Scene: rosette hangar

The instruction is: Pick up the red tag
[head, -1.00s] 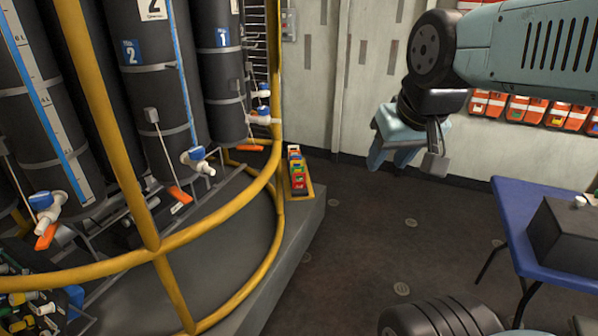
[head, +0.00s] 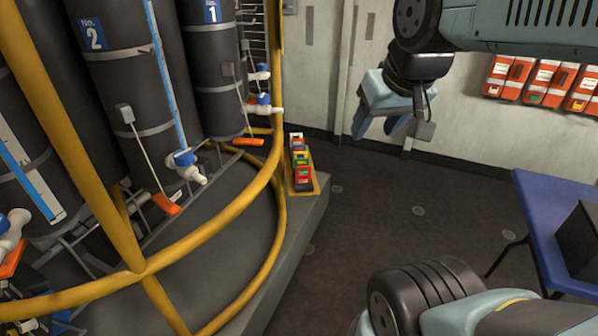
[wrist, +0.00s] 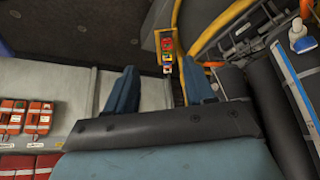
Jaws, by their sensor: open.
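A row of small coloured tags, red among them, stands in a yellow-based holder (head: 290,187) on the grey platform's corner, left of centre in the head view. A red tag (head: 303,172) shows in the row; the tags are too small to tell apart well. In the wrist view the tags (wrist: 167,48) appear at top centre, beyond the fingertips. My gripper (head: 378,128) is open and empty, in the air to the right of the holder. Its two blue fingers (wrist: 160,85) are spread apart in the wrist view.
A yellow railing (head: 225,218) curves around the platform (head: 285,240), with dark tanks (head: 120,75) behind it. A blue table (head: 545,225) stands at the right. Orange boxes (head: 545,80) hang on the wall. The dark floor (head: 400,230) between is clear.

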